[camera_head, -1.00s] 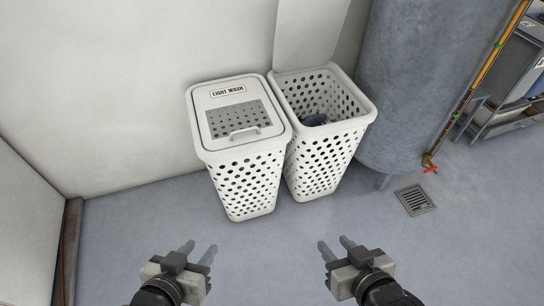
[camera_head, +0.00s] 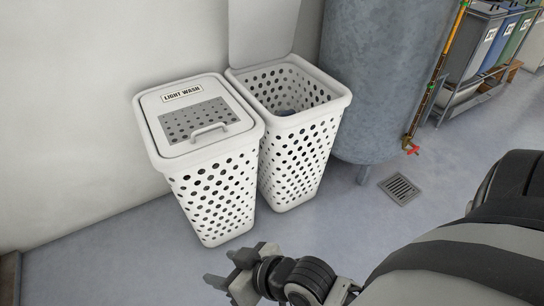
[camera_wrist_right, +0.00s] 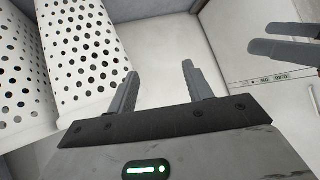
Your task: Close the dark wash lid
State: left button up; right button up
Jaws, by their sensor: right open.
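The right-hand white perforated hamper (camera_head: 296,160) stands open in the head view, some dark cloth (camera_head: 287,110) inside. Its white lid (camera_head: 262,28) stands raised at the back against the wall, its top cut off by the frame. My right gripper (camera_head: 235,266) is low in front of the hampers, open and empty, apart from both. Its two spread fingers also show in the right wrist view (camera_wrist_right: 160,75), with perforated hamper sides beyond. My left gripper (camera_wrist_right: 282,40) shows only as two separated fingers at the upper right of the right wrist view.
The hamper labelled "LIGHT WASH" (camera_head: 207,190) stands close on the left, its lid (camera_head: 197,112) shut. A grey tank (camera_head: 372,80) stands right of the open hamper. A floor drain (camera_head: 399,189) and red valve (camera_head: 411,149) are further right. Floor in front is clear.

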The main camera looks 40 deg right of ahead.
aim_at(260, 32)
jog(key=u, duration=0.15)
jog(key=k, duration=0.4)
jog(key=z, duration=0.9)
jog(key=i, duration=0.35)
jog(key=z, duration=1)
jog(key=k, duration=1.25)
jog(key=u, duration=0.35)
jog(key=i, duration=0.85)
jog(key=u, duration=0.5)
jog(key=i, duration=0.9)
jog(key=z, duration=0.5)
